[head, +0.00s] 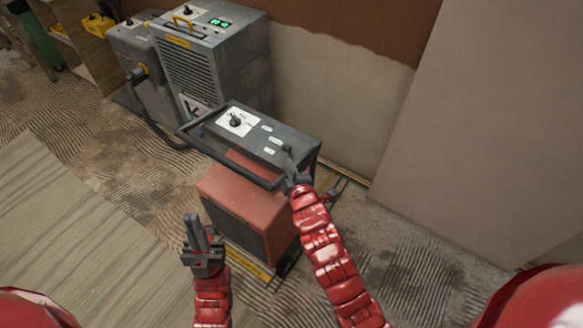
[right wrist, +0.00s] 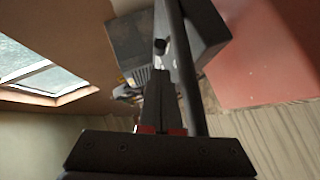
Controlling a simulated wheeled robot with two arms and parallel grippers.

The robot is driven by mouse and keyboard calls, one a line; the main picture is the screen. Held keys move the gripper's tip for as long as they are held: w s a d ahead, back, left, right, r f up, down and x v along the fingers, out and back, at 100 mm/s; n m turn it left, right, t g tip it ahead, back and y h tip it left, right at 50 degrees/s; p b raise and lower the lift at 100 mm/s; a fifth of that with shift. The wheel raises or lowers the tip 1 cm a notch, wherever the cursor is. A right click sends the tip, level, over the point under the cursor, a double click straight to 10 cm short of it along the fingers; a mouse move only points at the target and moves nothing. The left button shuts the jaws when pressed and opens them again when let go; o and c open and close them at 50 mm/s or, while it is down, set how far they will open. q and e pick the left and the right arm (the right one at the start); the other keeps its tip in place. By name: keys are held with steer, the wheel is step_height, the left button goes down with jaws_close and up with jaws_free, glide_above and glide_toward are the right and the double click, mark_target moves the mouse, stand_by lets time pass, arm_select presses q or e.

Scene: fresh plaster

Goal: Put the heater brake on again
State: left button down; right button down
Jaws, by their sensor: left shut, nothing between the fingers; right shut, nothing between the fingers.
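The heater is a red box (head: 225,190) with a dark grey top panel (head: 270,145), a control knob (head: 236,121) and a black tubular handle (head: 225,158) around its front. Its base has a yellow-marked strip (head: 245,262); I cannot clearly make out the brake. My right gripper (head: 289,160) is shut and empty at the panel's near right corner, by the handle's end. In the right wrist view its fingers (right wrist: 161,85) are shut beside a dark bar (right wrist: 188,75); I cannot tell whether they touch. My left gripper (head: 197,222) is shut and empty, in front of the heater's left side.
A large grey machine (head: 215,60) with a green display and a hose (head: 160,125) stands behind the heater, near the wall. A big plain board (head: 490,130) is on the right. Patterned floor (head: 420,240) is clear at right; wood-look flooring (head: 80,220) is clear at left.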

mark_target(288, 150)
steer(key=shift+p+x, duration=0.5)
steer(key=shift+x, duration=2.55)
steer(key=shift+r, duration=0.15)
